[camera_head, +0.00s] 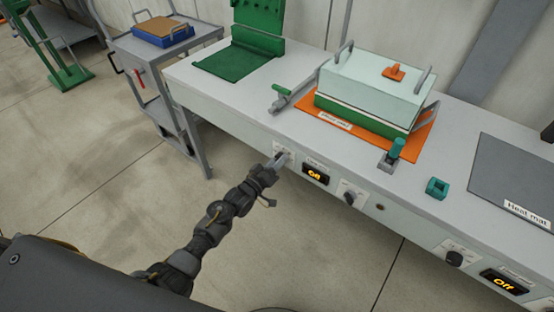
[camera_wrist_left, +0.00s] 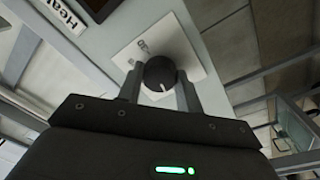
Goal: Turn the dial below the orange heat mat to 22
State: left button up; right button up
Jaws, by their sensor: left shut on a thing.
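The orange heat mat (camera_head: 420,150) lies on the grey bench under a green box with a pale lid (camera_head: 370,85). On the bench's front face below it, my left gripper (camera_head: 281,160) is at a dial plate, left of a display (camera_head: 316,174) reading "Off". In the left wrist view, the black dial (camera_wrist_left: 160,73) sits on a white plate (camera_wrist_left: 192,50) between the two fingers of my left gripper (camera_wrist_left: 160,88), which is shut on it. The dial's pale pointer mark shows; the plate's lettering is too small to read surely. My right gripper is out of view.
Another black knob (camera_head: 350,198) is right of the display. Farther right are a grey mat (camera_head: 515,170), a knob (camera_head: 454,258) and a second "Off" display (camera_head: 503,282). A grey cart (camera_head: 190,45) stands left of the bench. The floor before the bench is clear.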

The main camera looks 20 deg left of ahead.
pick_arm(q)
jog(key=shift+n, duration=0.9)
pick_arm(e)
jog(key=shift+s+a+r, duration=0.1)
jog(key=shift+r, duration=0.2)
pick_arm(q)
jog(key=shift+p, duration=0.3)
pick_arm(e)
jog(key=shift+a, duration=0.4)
pick_arm(q)
jog(key=o, duration=1)
jog(key=shift+s, duration=0.1)
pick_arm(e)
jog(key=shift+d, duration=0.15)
pick_arm(q)
jog(key=v, duration=1)
jog(key=shift+s+f, duration=0.1)
jog(key=shift+s, duration=0.2)
